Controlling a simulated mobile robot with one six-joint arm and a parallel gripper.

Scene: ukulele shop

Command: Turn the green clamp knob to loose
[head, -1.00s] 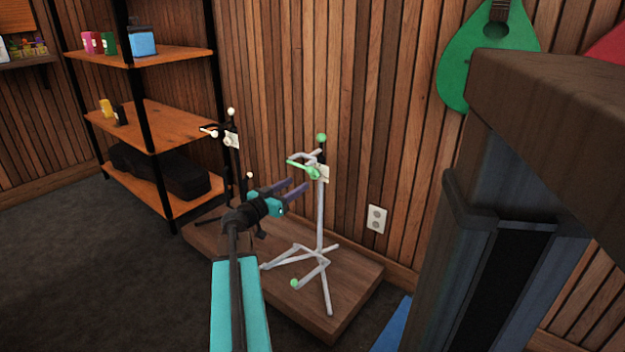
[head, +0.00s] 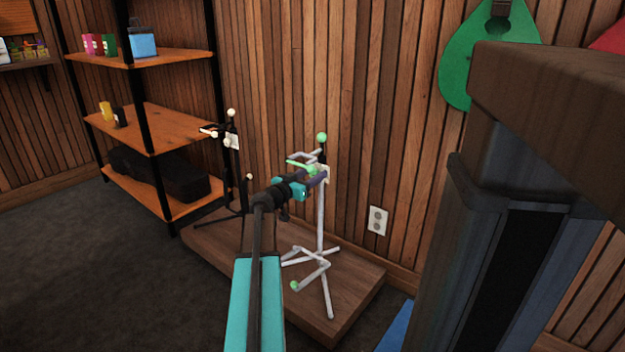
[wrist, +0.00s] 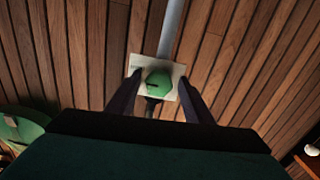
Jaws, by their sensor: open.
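The white stand (head: 320,222) with green parts stands upright on a low wooden platform. Its green clamp knob (wrist: 158,84) sits on a pale square plate (wrist: 136,62) in the wrist view. A dark line marks the knob's face toward its left side. In the head view the knob (head: 311,170) is partly covered by my gripper (head: 318,178). My gripper is open, with its two dark fingers on either side of the knob in the wrist view (wrist: 157,98). I cannot tell whether the fingers touch it.
A black stand (head: 241,190) with pale knobs is close on the left of the same wooden platform (head: 350,290). A wooden shelf rack (head: 165,130) is at the left. The slatted wall with an outlet (head: 377,220) is right behind the white stand.

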